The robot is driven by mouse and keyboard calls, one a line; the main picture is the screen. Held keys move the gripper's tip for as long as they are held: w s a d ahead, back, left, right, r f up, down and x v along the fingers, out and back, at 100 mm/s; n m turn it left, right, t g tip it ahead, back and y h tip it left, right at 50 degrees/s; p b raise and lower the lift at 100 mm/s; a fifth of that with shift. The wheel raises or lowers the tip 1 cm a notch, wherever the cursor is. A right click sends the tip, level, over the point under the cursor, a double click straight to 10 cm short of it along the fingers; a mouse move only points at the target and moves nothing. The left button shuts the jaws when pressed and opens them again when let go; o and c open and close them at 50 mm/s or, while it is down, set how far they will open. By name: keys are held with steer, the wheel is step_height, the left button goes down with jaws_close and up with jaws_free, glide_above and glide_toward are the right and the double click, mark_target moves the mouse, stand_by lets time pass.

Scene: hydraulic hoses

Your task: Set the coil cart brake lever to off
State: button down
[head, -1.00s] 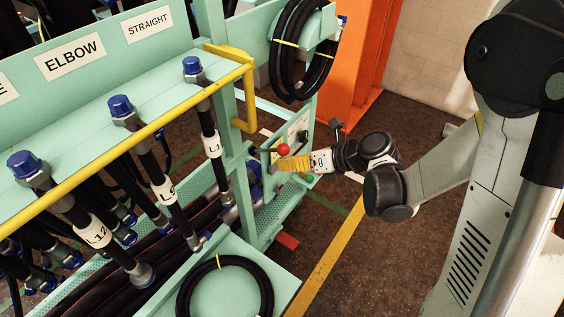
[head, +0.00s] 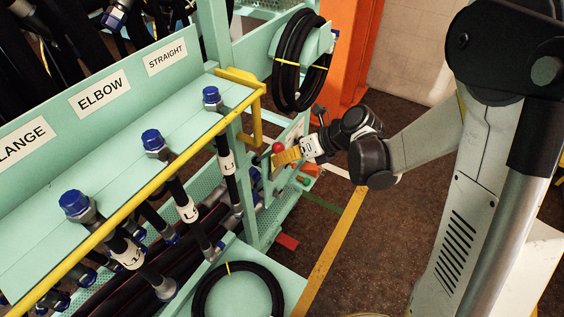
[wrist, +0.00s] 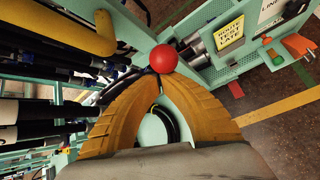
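The coil cart (head: 215,115) is a pale green frame with a yellow rail, on the left in the head view. The brake lever's red ball knob (head: 278,147) stands out at the cart's end panel. It shows large in the wrist view (wrist: 163,58), just beyond my fingertips. My gripper (head: 276,158) has yellow fingers whose tips come together right at the knob. In the wrist view the fingers (wrist: 161,76) form a closed arch, and the knob covers part of the tips. The lever's shaft is hidden, and I cannot tell whether it is between the tips.
A placard (wrist: 230,33) is on the end panel, with a green button (wrist: 275,57) and an orange-red part (wrist: 298,44) nearby. Capped hoses (head: 152,140) stand along the cart. A coiled hose (head: 302,60) hangs above my gripper. Open floor (head: 385,240) lies right of the cart.

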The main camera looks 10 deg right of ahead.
steer(key=shift+w+a+r+p, duration=0.3)
steer(key=shift+w+a+r, duration=0.15)
steer(key=shift+r, duration=0.25)
steer(key=shift+f, duration=0.1)
